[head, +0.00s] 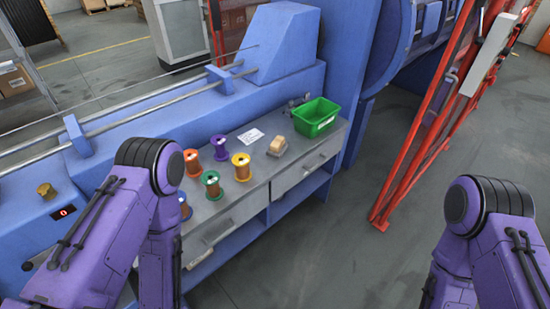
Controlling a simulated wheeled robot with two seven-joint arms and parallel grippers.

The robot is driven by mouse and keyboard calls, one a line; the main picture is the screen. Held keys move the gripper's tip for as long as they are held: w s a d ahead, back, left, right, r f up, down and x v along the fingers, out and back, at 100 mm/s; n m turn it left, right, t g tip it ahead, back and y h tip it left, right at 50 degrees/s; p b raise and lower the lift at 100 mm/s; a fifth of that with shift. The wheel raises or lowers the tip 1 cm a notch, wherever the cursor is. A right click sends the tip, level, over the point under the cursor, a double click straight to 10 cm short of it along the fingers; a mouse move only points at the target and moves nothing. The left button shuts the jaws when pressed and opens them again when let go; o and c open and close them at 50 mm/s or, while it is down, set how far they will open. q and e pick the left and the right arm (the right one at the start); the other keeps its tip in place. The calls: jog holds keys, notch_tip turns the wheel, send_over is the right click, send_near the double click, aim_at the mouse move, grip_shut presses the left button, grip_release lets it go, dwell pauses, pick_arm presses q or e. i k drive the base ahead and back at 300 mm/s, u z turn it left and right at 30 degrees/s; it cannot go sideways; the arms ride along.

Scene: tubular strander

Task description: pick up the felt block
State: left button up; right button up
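A small tan block (278,146), which looks like the felt block, lies on the grey bench top (262,172). It sits in front of and to the left of a green bin, apart from it. Nothing covers it. My two purple arms show at the lower left and lower right of the head view. Neither gripper can be seen, so their state is hidden.
A green bin (317,117), a white paper (250,136) and several wire spools, one yellow (241,166), share the bench. Drawers (309,167) line its front. The blue machine (190,110) stands behind. A red frame (425,140) rises at right. Floor between is clear.

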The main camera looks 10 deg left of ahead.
aim_at(278, 146)
jog(key=z, duration=1.15)
jog(key=i, duration=0.7)
jog(key=u, duration=2.15)
